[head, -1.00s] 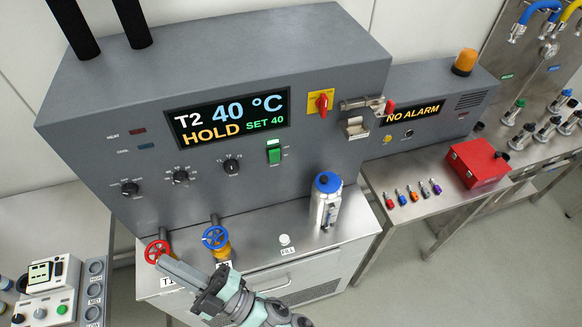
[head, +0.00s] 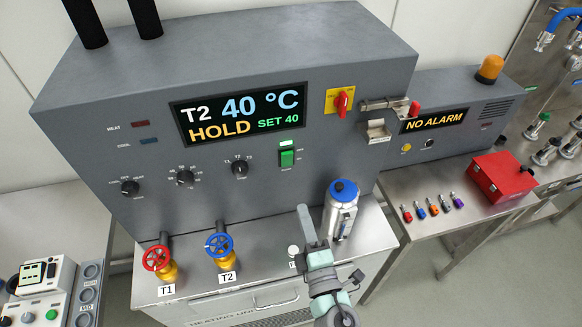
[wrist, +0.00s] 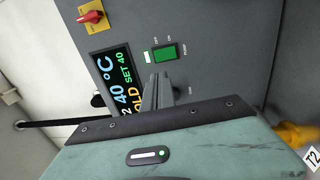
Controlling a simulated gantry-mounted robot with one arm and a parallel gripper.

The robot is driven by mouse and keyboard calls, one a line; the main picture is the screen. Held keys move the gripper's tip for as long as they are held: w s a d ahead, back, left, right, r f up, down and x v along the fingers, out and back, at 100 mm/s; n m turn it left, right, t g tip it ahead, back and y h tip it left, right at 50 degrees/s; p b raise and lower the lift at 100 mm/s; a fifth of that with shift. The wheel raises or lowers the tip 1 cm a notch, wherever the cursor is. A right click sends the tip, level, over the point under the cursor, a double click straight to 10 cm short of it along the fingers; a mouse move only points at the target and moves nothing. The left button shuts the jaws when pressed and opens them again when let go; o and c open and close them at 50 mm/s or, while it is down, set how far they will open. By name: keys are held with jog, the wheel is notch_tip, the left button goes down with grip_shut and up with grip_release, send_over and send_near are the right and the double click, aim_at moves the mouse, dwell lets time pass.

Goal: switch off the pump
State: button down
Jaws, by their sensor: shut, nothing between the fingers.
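The pump switch is a green rocker (head: 287,158) on the grey panel, with a pale lit lamp (head: 287,143) above it. In the wrist view the rocker (wrist: 165,52) and lamp (wrist: 148,57) lie just beyond my fingertips, with small ON, OFF and PUMP lettering around them. My gripper (head: 303,208) is shut and empty, its fingers pointing up. In the head view it shows below the rocker and left of the metal bottle. In the wrist view the fingertips (wrist: 160,77) look apart from the switch; the exact gap is hard to tell.
A display (head: 240,113) reads T2 40 °C, HOLD, SET 40. A red rotary switch (head: 342,101) on a yellow plate is right of it. A blue-capped bottle (head: 341,212) stands close beside my gripper. Red (head: 157,259) and blue (head: 219,245) valve wheels stand at the left.

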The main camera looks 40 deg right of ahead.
aim_at(286, 157)
jog(key=shift+w, duration=0.15)
jog(key=p+x, duration=0.2)
jog(key=x, duration=1.1)
jog(key=shift+w+d+r, duration=0.15)
jog(key=shift+w+d, duration=0.05)
jog(key=shift+w, duration=0.15)
jog(key=shift+d+p, duration=0.1)
jog(key=shift+p, duration=0.3)
